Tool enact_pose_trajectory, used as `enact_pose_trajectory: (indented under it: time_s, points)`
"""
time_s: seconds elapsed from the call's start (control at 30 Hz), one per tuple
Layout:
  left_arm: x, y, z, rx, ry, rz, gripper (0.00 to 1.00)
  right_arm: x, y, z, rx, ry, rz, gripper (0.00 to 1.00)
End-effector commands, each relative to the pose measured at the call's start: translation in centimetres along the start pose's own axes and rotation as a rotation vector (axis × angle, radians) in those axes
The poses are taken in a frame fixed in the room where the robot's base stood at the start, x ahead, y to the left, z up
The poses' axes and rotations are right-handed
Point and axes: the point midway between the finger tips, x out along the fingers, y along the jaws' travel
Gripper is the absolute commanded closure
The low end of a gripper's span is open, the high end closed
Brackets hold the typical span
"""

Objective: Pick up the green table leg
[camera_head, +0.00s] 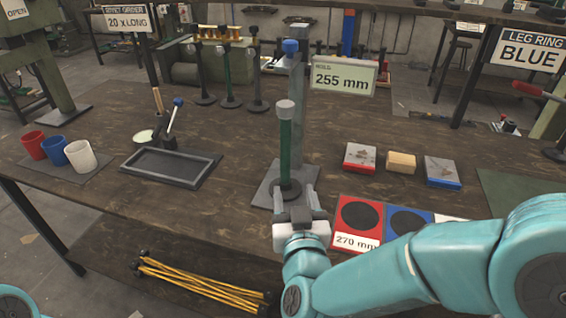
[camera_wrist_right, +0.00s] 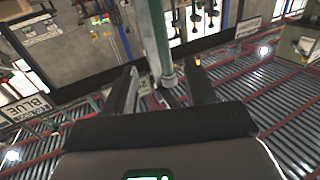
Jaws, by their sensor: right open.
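A green table leg (camera_head: 285,145) with a grey cap and a dark round foot stands upright on a grey base plate (camera_head: 264,192), beside a tall grey post. In the right wrist view the green leg (camera_wrist_right: 154,35) runs down between my right gripper's fingers. My right gripper (camera_head: 297,192) is close in front of the leg's lower part in the head view; it also shows in the wrist view (camera_wrist_right: 164,70). Its fingers stand apart, with a gap visible on each side of the leg. My left gripper is out of view.
A "255 mm" sign (camera_head: 343,77) is on the post. A black tray (camera_head: 172,167) and three cups (camera_head: 55,151) are left. Small boxes (camera_head: 400,162) and coloured pads (camera_head: 358,215) are right.

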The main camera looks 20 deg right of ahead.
Motion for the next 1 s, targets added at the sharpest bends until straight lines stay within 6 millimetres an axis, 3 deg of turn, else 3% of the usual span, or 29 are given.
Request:
enact_pose_trajectory:
  time_s: [0.17,0.5,0.77,1.0]
  points:
    - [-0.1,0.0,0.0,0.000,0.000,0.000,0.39,1.6,0.1,-0.1,0.001,0.002,0.006,0.44]
    - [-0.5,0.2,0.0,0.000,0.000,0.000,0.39,8.6,-0.2,0.0,0.000,0.002,0.000,0.44]
    - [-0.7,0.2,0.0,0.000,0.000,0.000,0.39,11.1,-0.4,0.1,0.000,0.002,-0.003,0.44]
    - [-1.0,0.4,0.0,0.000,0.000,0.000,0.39,15.0,-0.5,0.3,0.000,0.003,-0.002,0.44]
